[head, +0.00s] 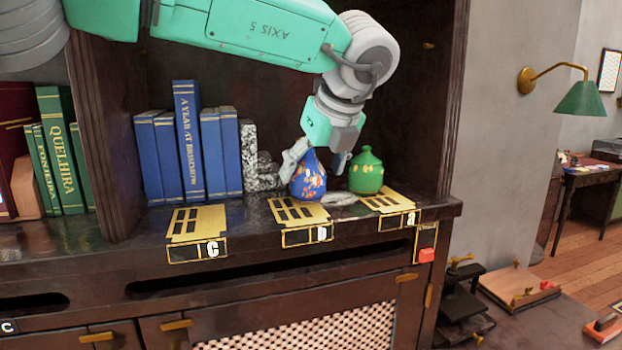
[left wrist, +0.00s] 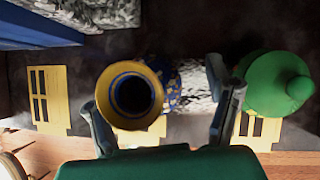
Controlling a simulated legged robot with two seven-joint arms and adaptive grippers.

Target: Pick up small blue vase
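The small blue vase (head: 309,180), with orange and light patches, stands upright on the dark shelf by card "b". In the left wrist view I look down into the vase's round yellow-rimmed mouth (left wrist: 135,96). My left gripper (head: 314,164) is open and lowered around the vase, one finger on each side. In the left wrist view, my left gripper (left wrist: 160,104) has one finger close to the rim and a wider gap to the other. I cannot tell whether the near finger touches. My right gripper is not in view.
A green lidded pot (head: 366,172) stands close on the right, just beyond the right finger. Blue books (head: 188,145) and a speckled stone bookend (head: 258,165) are on the left. Yellow cards (head: 197,222) lie along the shelf's front edge.

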